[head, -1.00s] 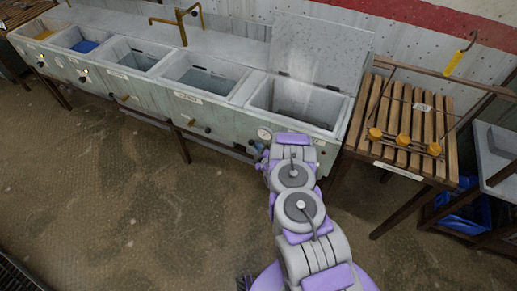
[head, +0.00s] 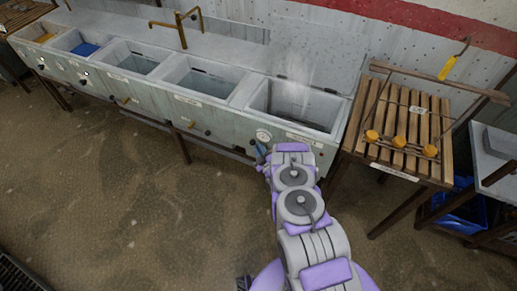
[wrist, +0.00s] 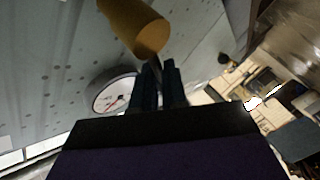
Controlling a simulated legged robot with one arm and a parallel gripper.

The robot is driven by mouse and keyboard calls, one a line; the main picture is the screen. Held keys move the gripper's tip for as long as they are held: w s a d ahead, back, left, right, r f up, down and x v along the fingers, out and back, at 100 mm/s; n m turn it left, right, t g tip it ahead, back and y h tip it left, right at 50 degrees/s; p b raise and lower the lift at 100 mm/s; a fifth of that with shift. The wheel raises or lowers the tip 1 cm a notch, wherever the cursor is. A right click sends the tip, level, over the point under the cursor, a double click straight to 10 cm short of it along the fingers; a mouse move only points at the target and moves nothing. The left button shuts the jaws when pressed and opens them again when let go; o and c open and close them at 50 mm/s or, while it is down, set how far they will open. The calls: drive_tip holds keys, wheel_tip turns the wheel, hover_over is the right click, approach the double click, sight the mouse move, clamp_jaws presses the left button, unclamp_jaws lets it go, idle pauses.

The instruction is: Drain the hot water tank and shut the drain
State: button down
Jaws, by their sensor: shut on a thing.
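The hot water tank (head: 297,105) is the rightmost basin, with pale steam above it and its lid (head: 318,68) raised behind. A round dial (head: 264,135) sits on its front; it shows in the wrist view (wrist: 112,92) left of my fingers. My gripper (head: 260,155) is low at the tank's front, just below the dial. In the wrist view my gripper (wrist: 159,85) is shut on a thin dark drain handle (wrist: 153,66), mostly hidden between the fingers. A brass-coloured cylinder (wrist: 138,27) hangs close above it. The water level is hard to tell.
More basins (head: 200,78) run leftward in the same row, with small taps on their fronts. A brass faucet (head: 181,25) stands behind. A slatted wooden rack (head: 405,120) with orange knobs stands right. A blue crate (head: 462,212) is below it.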

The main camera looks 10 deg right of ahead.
idle(0.3)
drive_tip(key=c, duration=1.2)
unclamp_jaws()
drive_tip(key=shift+a, duration=0.1)
drive_tip(key=shift+o, duration=0.2)
